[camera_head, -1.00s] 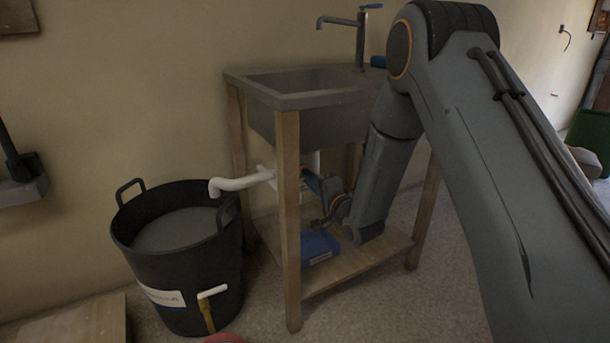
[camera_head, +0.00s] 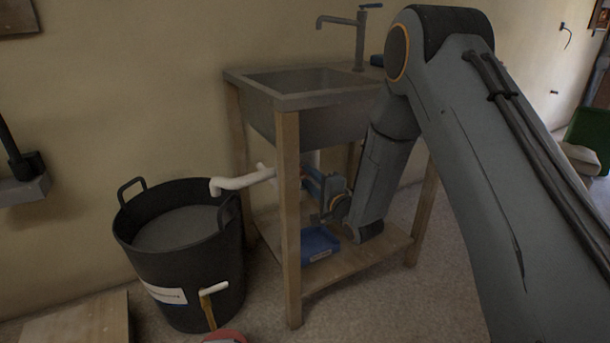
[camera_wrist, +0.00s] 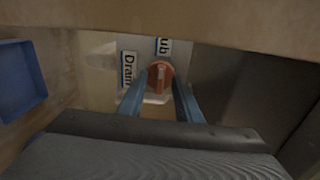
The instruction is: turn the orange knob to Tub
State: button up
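The orange knob (camera_wrist: 160,76) shows in the wrist view, with a paler bar across its face. A "Drain" label (camera_wrist: 128,68) is left of it, and a label ending in "ub" (camera_wrist: 162,46) is above it, partly cut off by a wooden edge. My gripper (camera_wrist: 159,88) is open, its two blue fingers apart on the left and right of the knob. I cannot tell whether they touch it. In the head view my gripper (camera_head: 316,184) is under the sink, partly behind a wooden leg; the knob is hidden there.
The sink (camera_head: 310,102) stands on a wooden frame (camera_head: 289,220) close around my arm. A white pipe (camera_head: 240,182) runs to a black tub (camera_head: 185,270). A blue tray (camera_head: 318,244) lies on the lower shelf and also shows in the wrist view (camera_wrist: 18,80).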

jog(key=p+v, duration=0.5)
jog(key=v, duration=0.7)
jog(key=shift+w, duration=0.1)
